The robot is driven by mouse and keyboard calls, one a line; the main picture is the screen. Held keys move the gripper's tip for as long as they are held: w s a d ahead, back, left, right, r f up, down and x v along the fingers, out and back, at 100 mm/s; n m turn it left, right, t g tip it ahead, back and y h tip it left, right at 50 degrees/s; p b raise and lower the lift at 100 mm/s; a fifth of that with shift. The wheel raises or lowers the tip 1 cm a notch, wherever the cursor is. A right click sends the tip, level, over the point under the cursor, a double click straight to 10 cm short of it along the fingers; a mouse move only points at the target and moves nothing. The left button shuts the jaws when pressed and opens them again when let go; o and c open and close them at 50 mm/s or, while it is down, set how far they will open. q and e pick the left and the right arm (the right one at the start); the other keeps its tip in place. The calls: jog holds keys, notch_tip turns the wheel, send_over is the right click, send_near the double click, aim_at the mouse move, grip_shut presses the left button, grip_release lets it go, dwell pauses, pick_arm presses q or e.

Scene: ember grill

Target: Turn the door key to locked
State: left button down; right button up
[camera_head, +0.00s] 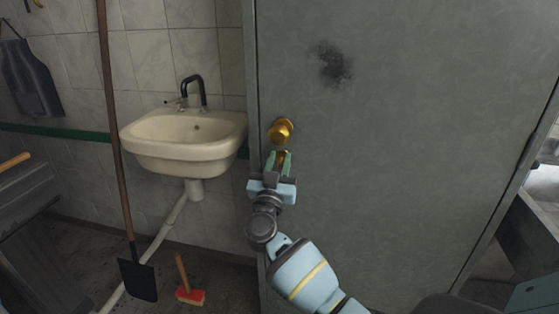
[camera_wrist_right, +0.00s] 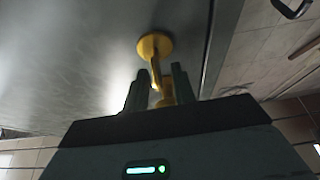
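A brass door knob (camera_head: 281,131) sits near the left edge of the grey-green door (camera_head: 400,170). A small brass key (camera_head: 281,158) shows just below it. My right gripper (camera_head: 278,161) is at the key, its two fingers apart, one on each side. In the right wrist view, a round brass plate with a stem (camera_wrist_right: 154,46) shows beyond the fingers of my right gripper (camera_wrist_right: 158,90). More brass shows in the gap, partly hidden by the right finger. I cannot tell whether either finger touches the key. My left gripper is not in view.
A cream sink (camera_head: 180,145) with a dark tap is on the tiled wall left of the door. A long-handled shovel (camera_head: 138,279) leans there, and a red brush (camera_head: 190,296) is on the floor. A bench (camera_head: 30,205) stands at the far left.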

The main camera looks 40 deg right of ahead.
jog(key=shift+w+d+r, duration=0.15)
jog(key=shift+w+d, duration=0.1)
jog(key=shift+d, duration=0.05)
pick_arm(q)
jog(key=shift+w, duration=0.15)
pick_arm(e)
jog(key=shift+c, duration=0.4)
grip_shut()
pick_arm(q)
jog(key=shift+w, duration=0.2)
